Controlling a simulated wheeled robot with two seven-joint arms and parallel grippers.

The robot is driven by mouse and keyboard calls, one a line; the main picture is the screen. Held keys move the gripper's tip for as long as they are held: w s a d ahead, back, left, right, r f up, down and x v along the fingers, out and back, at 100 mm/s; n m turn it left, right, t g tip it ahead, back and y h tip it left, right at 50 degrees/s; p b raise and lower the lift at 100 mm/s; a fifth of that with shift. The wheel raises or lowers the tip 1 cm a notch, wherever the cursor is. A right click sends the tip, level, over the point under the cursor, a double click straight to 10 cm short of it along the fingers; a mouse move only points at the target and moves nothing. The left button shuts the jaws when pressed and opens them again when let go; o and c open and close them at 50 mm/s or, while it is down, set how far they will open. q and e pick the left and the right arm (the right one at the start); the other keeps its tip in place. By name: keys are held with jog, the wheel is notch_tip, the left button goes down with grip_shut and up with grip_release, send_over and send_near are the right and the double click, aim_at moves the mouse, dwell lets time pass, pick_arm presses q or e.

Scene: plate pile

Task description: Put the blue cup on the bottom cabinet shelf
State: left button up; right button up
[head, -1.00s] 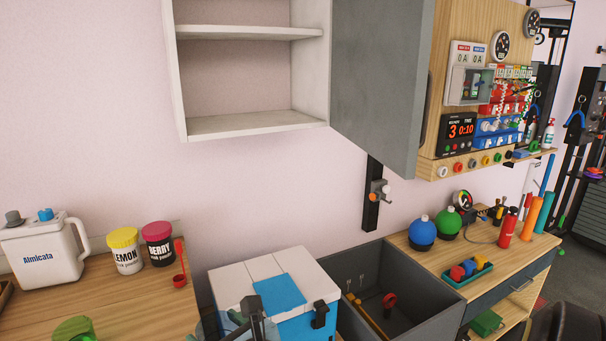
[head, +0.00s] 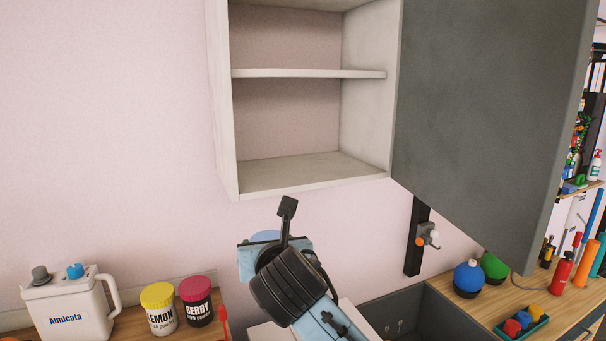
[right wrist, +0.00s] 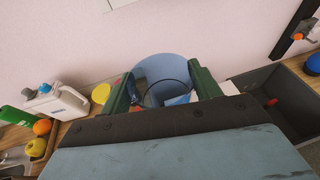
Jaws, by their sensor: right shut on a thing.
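The blue cup (right wrist: 158,68) is between the green fingers of my right gripper (right wrist: 163,92) in the right wrist view. Its open rim faces the camera. In the head view my right gripper (head: 275,238) is in front of the wall, just below the open cabinet, and hides most of the cup; only a bit of blue (head: 265,235) shows behind it. The bottom cabinet shelf (head: 300,172) is a bare, pale board above the gripper. My left gripper is out of view.
A middle shelf (head: 310,73) sits above the bottom one. The grey cabinet door (head: 485,120) hangs open at the right. A white jug (head: 68,308), a lemon tub (head: 160,308) and a berry tub (head: 197,300) stand on the wooden counter at lower left.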

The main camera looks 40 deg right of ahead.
jog(key=s+d+r+m+g+h+p, duration=0.35)
jog(key=d+r, duration=0.25)
jog(key=r, duration=0.5)
jog(key=s+d+r+m+g+h+p, duration=0.3)
jog(key=d+r+m+p, duration=0.15)
jog(key=r, duration=0.55)
jog(key=n+p, duration=0.1)
jog(key=p, duration=0.2)
send_over(297, 175)
notch_tip(297, 175, down, 2)
notch_tip(297, 175, down, 4)
jog(key=shift+f+p, duration=0.1)
jog(key=shift+p, duration=0.4)
jog(key=shift+w+d+f, duration=0.1)
jog(key=shift+f, duration=0.1)
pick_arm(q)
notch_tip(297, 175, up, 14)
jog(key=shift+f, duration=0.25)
pick_arm(e)
jog(key=shift+f, duration=0.2)
